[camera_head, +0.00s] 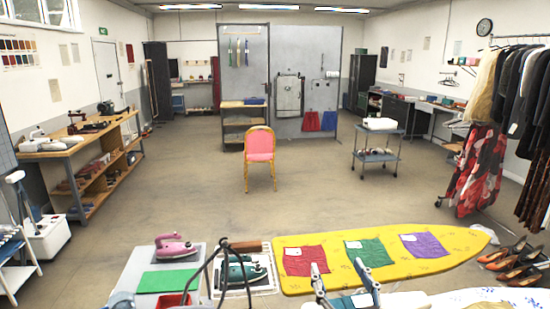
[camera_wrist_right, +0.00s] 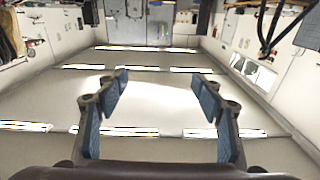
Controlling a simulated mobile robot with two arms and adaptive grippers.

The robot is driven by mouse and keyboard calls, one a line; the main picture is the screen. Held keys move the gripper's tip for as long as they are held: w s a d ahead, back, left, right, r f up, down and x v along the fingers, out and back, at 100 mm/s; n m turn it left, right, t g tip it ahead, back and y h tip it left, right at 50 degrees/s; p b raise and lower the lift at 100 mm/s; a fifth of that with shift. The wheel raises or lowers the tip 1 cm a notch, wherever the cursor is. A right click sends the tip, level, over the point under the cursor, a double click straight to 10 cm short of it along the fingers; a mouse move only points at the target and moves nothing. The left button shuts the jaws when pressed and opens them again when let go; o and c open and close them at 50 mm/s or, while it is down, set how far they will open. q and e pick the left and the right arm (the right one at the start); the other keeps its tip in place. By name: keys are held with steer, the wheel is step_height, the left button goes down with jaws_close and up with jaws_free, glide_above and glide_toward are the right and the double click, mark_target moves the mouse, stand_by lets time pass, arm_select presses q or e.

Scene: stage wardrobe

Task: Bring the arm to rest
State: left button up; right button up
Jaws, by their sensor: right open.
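My right gripper (camera_head: 339,266) shows at the bottom middle of the head view, in front of the near edge of the yellow ironing board (camera_head: 455,255). Its two fingers stand apart with nothing between them. In the right wrist view the same gripper (camera_wrist_right: 161,82) is open and empty, its blue-padded fingers spread against the ceiling and its lights. My left gripper cannot be made out in the head view.
Red (camera_head: 305,261), green (camera_head: 369,253) and purple (camera_head: 424,245) cloths lie on the board. A pink iron (camera_head: 175,247) and a teal iron (camera_head: 243,272) are to its left. Shoes (camera_head: 512,262) are at right. A pink chair (camera_head: 260,145) stands on open floor beyond.

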steer(key=s+d+f+m+g+h, duration=0.1)
steer(key=s+d+f+g, duration=0.15)
steer(key=f, duration=0.35)
steer(key=s+d+f+g+h, duration=0.1)
steer(key=s+d+f+g, duration=0.15)
steer(key=f, duration=0.35)
steer(key=s+d+f+n+g, duration=0.1)
steer(key=s+f+g, duration=0.4)
steer(key=s+f, duration=0.55)
steer(key=s+d+f+g, duration=0.1)
steer(key=s+f+g, duration=0.55)
steer(key=s, duration=0.75)
step_height(320, 180, down, 31)
steer(key=s+b, duration=0.1)
steer(key=b, duration=0.6)
steer(key=s+d+f+b, duration=0.1)
steer(key=s+f+b, duration=0.2)
steer(key=s+f, duration=0.6)
steer(key=s+d+f+b, duration=0.2)
steer(key=s+f, duration=0.6)
steer(key=f, duration=0.7)
steer(key=shift+s+n+g+h+b, duration=0.3)
steer(key=shift+s+n+g+b, duration=0.1)
steer(key=shift+g+b, duration=0.1)
steer(key=shift+d+r, duration=0.1)
